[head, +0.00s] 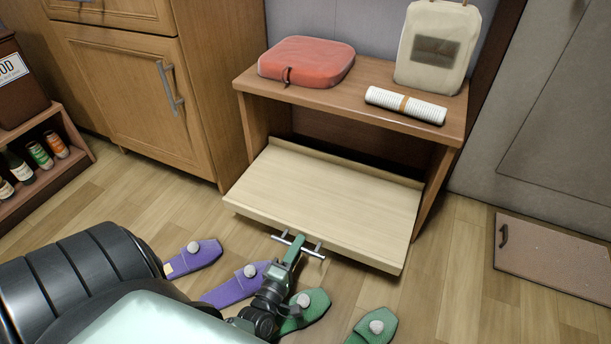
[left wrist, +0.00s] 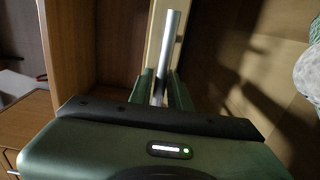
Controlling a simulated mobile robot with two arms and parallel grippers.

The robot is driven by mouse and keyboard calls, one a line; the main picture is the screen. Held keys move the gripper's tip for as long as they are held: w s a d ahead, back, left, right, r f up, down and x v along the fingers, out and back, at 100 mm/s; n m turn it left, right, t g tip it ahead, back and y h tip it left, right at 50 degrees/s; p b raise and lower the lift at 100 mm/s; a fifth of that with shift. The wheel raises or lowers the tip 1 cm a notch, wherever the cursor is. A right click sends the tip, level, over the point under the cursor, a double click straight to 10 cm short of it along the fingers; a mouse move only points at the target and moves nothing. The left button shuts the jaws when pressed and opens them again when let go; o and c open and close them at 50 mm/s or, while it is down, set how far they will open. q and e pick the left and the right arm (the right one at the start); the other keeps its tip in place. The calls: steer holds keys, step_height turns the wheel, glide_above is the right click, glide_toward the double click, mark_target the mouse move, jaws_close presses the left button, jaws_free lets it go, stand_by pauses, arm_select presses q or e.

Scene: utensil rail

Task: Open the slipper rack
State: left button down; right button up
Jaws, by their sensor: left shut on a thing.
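The slipper rack (head: 247,86) is a low brown wooden cabinet. Its pale front panel (head: 325,195) leans well out of the opening, with a dark gap behind its back edge. A metal bar handle (head: 312,252) is on the panel's front; it also shows in the left wrist view as a silver bar (left wrist: 172,40). My left gripper (head: 293,249) is shut on the handle, its fingers around the bar's middle. My right gripper is in neither view.
Purple slippers (head: 195,259) and green slippers (head: 372,328) lie on the floor in front of the rack. A red cushioned case (head: 308,62), a white roll (head: 405,105) and a beige bag (head: 437,45) are on top. A cabinet (head: 135,85) stands left; a brown mat (head: 550,262) lies right.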

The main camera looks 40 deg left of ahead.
arm_select(q)
steer(key=shift+s+d, duration=0.15)
steer(key=shift+s, duration=0.4)
steer(key=c, duration=1.3)
jaws_free()
